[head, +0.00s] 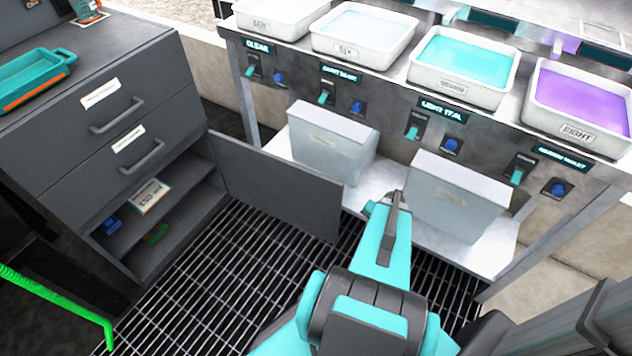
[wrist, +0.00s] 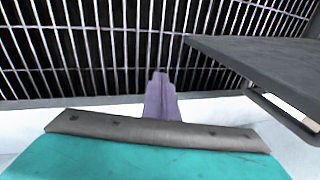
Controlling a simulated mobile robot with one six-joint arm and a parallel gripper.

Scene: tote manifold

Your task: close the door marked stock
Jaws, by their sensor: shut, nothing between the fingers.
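The dark grey door (head: 275,190) stands swung wide open from the lower part of the grey cabinet (head: 60,190). In the head view its face is plain and I see no marking. In the wrist view the door (wrist: 265,65) is at the upper right, with a bar handle (wrist: 283,112) and part of a pale label (wrist: 300,120) whose text I cannot read. My gripper (head: 397,200) is shut and empty, to the right of the door's free edge and apart from it. Its fingertips (wrist: 160,76) show over the floor grating in the wrist view.
The open compartment holds a white labelled box (head: 150,196) and small blue and green items. Two shut drawers (head: 128,140) are above. A bench (head: 300,70) with several liquid trays and switches stands at the right, with grey bins (head: 335,150) below. Grating (head: 240,260) lies clear before the cabinet.

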